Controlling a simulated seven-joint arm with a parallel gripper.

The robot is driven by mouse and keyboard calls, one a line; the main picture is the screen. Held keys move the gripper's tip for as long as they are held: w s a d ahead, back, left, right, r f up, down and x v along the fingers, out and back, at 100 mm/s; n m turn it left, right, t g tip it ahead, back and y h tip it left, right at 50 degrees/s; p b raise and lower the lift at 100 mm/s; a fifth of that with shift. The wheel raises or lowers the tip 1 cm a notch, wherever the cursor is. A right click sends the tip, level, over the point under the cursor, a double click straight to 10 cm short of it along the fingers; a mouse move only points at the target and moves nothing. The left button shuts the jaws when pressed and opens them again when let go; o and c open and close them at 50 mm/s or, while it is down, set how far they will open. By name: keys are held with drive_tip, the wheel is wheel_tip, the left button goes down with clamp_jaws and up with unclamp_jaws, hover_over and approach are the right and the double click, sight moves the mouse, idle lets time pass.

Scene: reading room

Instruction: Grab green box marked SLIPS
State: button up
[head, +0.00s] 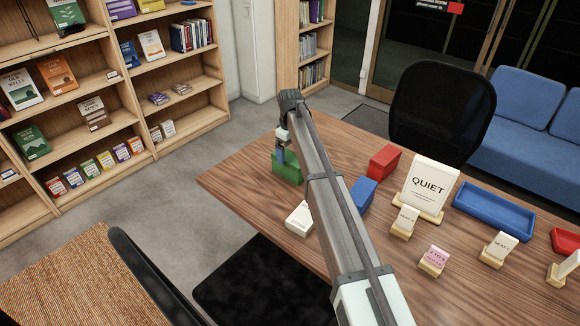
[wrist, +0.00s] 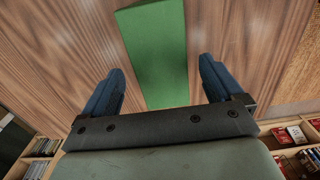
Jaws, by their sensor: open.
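A green box (head: 287,173) stands on the wooden table near its far left corner, partly hidden by my arm in the head view. My gripper (head: 281,150) is directly above or at the box there. In the wrist view the green box (wrist: 155,50) lies between and ahead of the two blue fingers of my gripper (wrist: 158,75). The fingers are apart, with a gap of table on each side of the box. No marking is readable on the faces I see.
On the table (head: 245,185) are a red box (head: 384,161), a blue box (head: 362,193), a white box (head: 299,218), a QUIET sign (head: 430,182), several small cards and a blue tray (head: 494,211). A black chair (head: 440,110) stands behind. Bare table lies left of the white box.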

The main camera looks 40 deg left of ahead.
sight(290, 168)
drive_tip(key=shift+f, duration=4)
drive_tip(key=c, duration=1.3)
